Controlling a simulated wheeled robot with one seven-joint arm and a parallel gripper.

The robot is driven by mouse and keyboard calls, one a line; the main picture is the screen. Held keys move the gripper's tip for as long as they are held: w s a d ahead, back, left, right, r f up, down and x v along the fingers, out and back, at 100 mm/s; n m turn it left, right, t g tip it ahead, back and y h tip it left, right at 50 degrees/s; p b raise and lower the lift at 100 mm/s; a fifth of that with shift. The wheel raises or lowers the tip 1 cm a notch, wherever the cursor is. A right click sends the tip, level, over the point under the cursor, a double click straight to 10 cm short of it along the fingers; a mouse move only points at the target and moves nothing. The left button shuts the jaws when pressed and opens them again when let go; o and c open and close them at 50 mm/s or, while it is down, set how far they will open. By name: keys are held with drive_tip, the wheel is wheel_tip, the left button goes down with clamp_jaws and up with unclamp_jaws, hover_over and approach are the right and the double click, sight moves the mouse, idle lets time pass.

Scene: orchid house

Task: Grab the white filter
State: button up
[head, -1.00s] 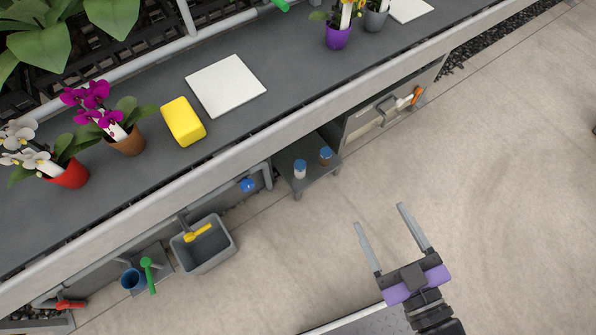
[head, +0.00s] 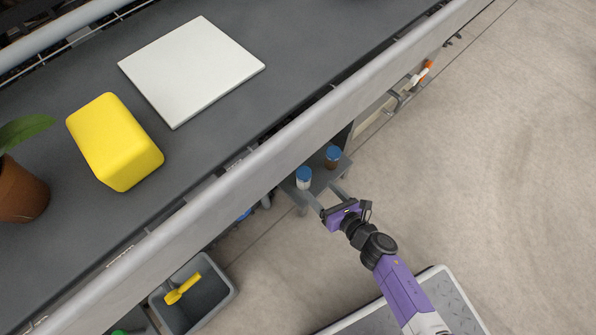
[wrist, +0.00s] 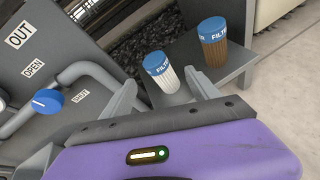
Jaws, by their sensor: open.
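The white filter (head: 303,179), a white ribbed cylinder with a blue cap, stands upright on a low grey shelf (head: 296,197) under the bench. It also shows in the wrist view (wrist: 165,77), just beyond my fingers and between their lines. My gripper (head: 327,196) is open and empty at the shelf's front edge, with its fingers pointing toward the filters. In the wrist view my gripper's fingertips (wrist: 163,85) are spread on either side of the white filter's lower part. I cannot tell whether they touch it.
A brown filter (head: 332,158) with a blue cap stands close to the right of the white one. The bench edge (head: 230,185) overhangs the shelf. A blue valve knob (wrist: 47,101) and pipe are left in the wrist view. Floor at right is clear.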

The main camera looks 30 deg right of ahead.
sight(308, 180)
drive_tip(key=shift+w+a+f+n+b, duration=0.2)
drive_tip(key=shift+w+f+n+b, duration=0.3)
drive_tip(key=shift+w, duration=0.65)
drive_tip(key=shift+w+a+f+n+b, duration=0.3)
drive_tip(key=shift+w+f+n, duration=0.35)
drive_tip(key=shift+w, duration=0.5)
drive_tip(key=shift+w+a+f+n+b, duration=0.15)
drive_tip(key=shift+w+f+n+b, duration=0.35)
drive_tip(key=shift+w, duration=0.65)
clamp_jaws()
drive_tip(key=shift+r, duration=0.1)
